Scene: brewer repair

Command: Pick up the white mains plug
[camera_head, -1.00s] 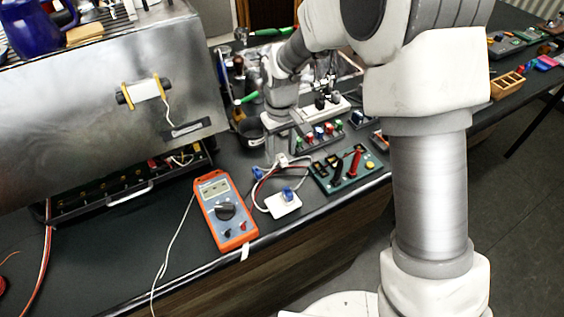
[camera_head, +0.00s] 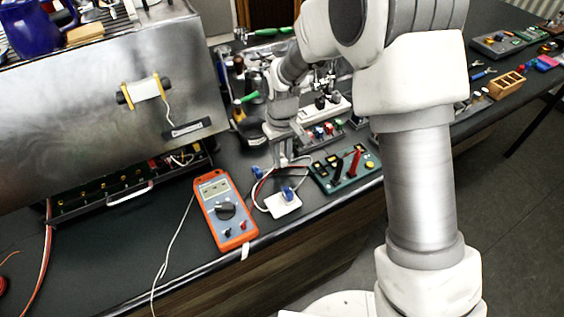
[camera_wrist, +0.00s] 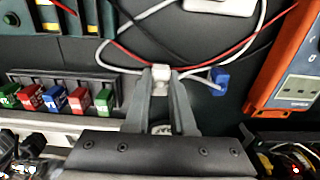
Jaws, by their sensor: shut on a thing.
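The white mains plug (camera_wrist: 160,76) sits between the tips of my gripper (camera_wrist: 162,80) in the wrist view. The gripper is shut on it, and it is low over the dark bench. White, red and black leads run beside it. In the head view my gripper (camera_head: 283,158) points down at the bench, behind the white plate, and hides most of the plug.
An orange multimeter (camera_head: 226,211) lies to the left. A white plate (camera_head: 284,204) and a green board with probes (camera_head: 346,170) lie nearby. A fuse rack (camera_wrist: 62,92) is left of my fingers in the wrist view. A blue connector (camera_wrist: 220,78) lies close right.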

